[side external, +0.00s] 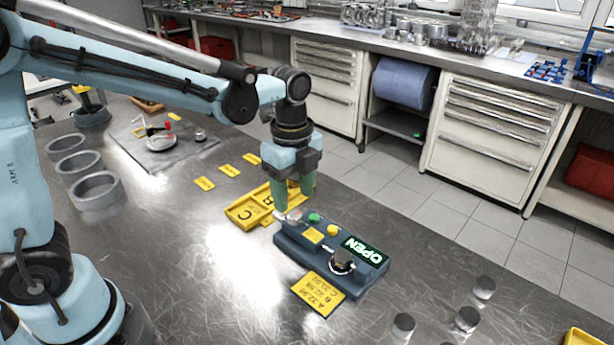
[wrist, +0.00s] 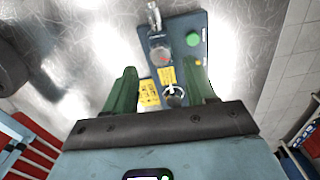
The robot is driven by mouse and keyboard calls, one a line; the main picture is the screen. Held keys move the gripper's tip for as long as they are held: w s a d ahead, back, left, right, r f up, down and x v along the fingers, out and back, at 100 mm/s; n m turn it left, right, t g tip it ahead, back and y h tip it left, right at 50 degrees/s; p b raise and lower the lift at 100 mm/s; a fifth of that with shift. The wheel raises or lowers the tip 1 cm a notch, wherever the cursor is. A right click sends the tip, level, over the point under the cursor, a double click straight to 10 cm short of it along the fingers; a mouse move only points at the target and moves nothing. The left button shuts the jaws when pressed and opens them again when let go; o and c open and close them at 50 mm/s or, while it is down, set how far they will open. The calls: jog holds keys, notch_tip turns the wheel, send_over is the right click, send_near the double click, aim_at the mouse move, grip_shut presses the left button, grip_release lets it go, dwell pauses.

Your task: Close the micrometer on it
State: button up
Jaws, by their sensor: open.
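The micrometer (side external: 376,262) is a blue-grey block on the steel bench with a lit green OPEN display, green and yellow buttons and a yellow label. It also shows ahead of my gripper in the wrist view (wrist: 203,25). A dark round part with a pale top (side external: 342,261) sits at its near side. My gripper (side external: 294,200) points down over the block's left end, its green fingers apart, close above a small silver piece (side external: 293,215). In the wrist view, a small pale-rimmed knob (wrist: 175,94) shows between the fingers. I cannot tell whether they touch anything.
A yellow card (side external: 318,293) lies by the block. Several metal rings (side external: 95,190) stand at left. Small dark cylinders (side external: 403,325) stand at front right. Bare bench lies left of the block.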

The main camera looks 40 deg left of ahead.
aim_at(294, 214)
jog(key=shift+f, duration=2.25)
grip_shut()
